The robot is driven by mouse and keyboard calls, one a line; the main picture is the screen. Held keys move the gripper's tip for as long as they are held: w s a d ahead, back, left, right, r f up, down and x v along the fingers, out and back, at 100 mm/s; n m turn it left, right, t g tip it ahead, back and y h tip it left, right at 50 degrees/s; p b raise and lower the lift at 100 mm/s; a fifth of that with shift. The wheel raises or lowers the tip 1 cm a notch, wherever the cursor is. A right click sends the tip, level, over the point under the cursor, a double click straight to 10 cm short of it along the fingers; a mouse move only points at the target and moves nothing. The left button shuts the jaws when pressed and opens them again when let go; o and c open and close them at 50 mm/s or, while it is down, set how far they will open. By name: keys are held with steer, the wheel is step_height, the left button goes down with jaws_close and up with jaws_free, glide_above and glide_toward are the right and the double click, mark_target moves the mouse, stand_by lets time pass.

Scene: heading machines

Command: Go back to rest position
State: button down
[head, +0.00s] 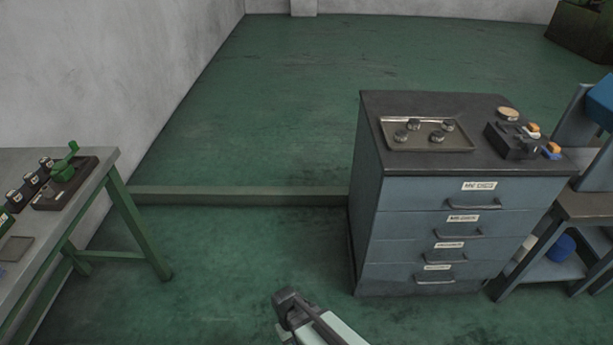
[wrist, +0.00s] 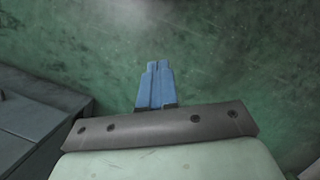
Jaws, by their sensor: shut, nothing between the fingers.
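My gripper (wrist: 158,66) points out over the green floor in the wrist view. Its two blue fingers are together with nothing between them. In the head view, part of my arm (head: 312,322) shows at the bottom middle, in front of and to the left of the drawer cabinet; the fingers cannot be made out there.
A blue-grey drawer cabinet (head: 372,215) stands to the right, with a metal tray (head: 460,141) of several round parts and a black device (head: 512,142) on top. A green-legged workbench (head: 98,173) is at left, a shelf unit (head: 585,207) at far right. Open floor (head: 230,240) lies between.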

steer(key=s+d+f+m+g, duration=0.2)
steer(key=s+d, duration=0.4)
steer(key=d, duration=0.4)
steer(key=s+d+f+m+g+y, duration=0.1)
steer(key=s+d+f+m+g, duration=0.1)
steer(key=s+d+f+m, duration=0.2)
steer(key=shift+s+d+f+y, duration=0.15)
steer(key=shift+s+d+y, duration=0.15)
steer(key=shift+s+d, duration=2.15)
steer(key=shift+w+d, duration=0.65)
